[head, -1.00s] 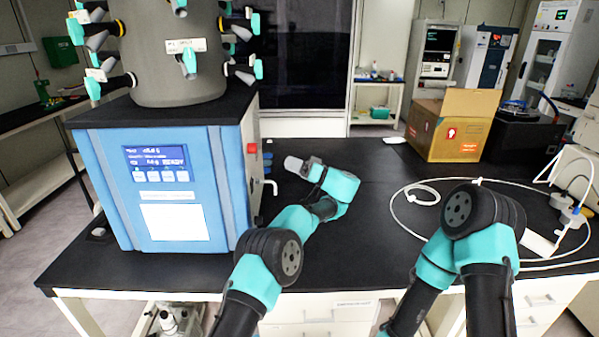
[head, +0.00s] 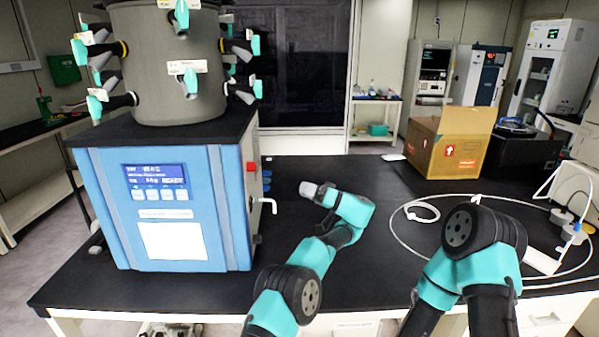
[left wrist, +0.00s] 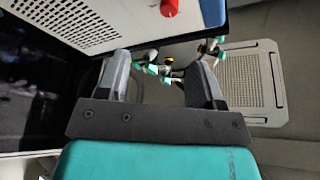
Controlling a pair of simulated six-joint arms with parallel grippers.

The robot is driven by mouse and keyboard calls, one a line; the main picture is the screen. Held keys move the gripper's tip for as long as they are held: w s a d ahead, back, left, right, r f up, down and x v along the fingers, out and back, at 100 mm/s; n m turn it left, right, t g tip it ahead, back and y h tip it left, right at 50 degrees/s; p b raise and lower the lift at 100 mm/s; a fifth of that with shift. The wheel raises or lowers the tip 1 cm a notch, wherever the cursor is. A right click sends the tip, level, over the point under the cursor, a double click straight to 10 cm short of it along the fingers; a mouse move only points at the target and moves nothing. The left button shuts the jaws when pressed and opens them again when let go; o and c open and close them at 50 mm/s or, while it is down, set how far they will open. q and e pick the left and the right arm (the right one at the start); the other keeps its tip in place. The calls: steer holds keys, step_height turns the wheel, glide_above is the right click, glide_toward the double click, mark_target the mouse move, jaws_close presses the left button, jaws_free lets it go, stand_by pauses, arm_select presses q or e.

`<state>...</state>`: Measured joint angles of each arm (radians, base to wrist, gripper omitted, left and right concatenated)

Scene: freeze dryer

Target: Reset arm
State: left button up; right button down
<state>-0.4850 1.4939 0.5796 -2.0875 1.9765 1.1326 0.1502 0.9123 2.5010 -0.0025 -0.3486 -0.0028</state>
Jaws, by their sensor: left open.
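My left gripper (head: 308,190) is a pale grey tip at the end of the teal and black left arm, above the black bench to the right of the blue freeze dryer (head: 165,205). In the left wrist view the left gripper (left wrist: 160,75) has its two fingers apart with nothing between them. My right arm bends at the lower right of the head view; its gripper is out of view.
The freeze dryer's grey drum (head: 175,75) carries several teal-handled valves. A drain valve handle (head: 268,204) sticks out from its side. A cardboard box (head: 450,143) stands at the back, and a white tube (head: 400,235) loops on the bench (head: 375,195) at right.

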arm_select(q)
steer(key=a+f+m+h, duration=0.4)
steer(key=f+m+h, duration=0.7)
steer(key=f, duration=0.5)
steer(key=s+f+g+h, duration=0.1)
steer(key=s+f+h, duration=0.1)
steer(key=s+f, duration=0.1)
steer(key=s+a+f+m+g+h, duration=0.1)
steer(key=s+f+h, duration=0.1)
steer(key=s, duration=0.4)
steer(key=s+f+m+g+h, duration=0.1)
steer(key=s+f+g+h, duration=0.1)
steer(key=s+f, duration=0.2)
steer(key=shift+s+a+f+h, duration=0.2)
steer(key=shift+s+a+h, duration=0.1)
steer(key=shift+s+h, duration=0.1)
steer(key=s+a+f+g+h, duration=0.2)
steer(key=s+f+h, duration=0.1)
steer(key=s, duration=0.7)
steer(key=s+a+f+n+h, duration=0.1)
steer(key=s+a+f+n, duration=0.2)
steer(key=s+a+f, duration=0.4)
steer(key=s+a+f+n+t+h, duration=0.1)
steer(key=s+a+f+n, duration=0.3)
steer(key=s+a, duration=0.9)
step_height(320, 180, down, 3)
steer(key=shift+s+a+r+n+h, duration=0.1)
steer(key=shift+s+a+n+h, duration=0.2)
steer(key=shift+h, duration=0.5)
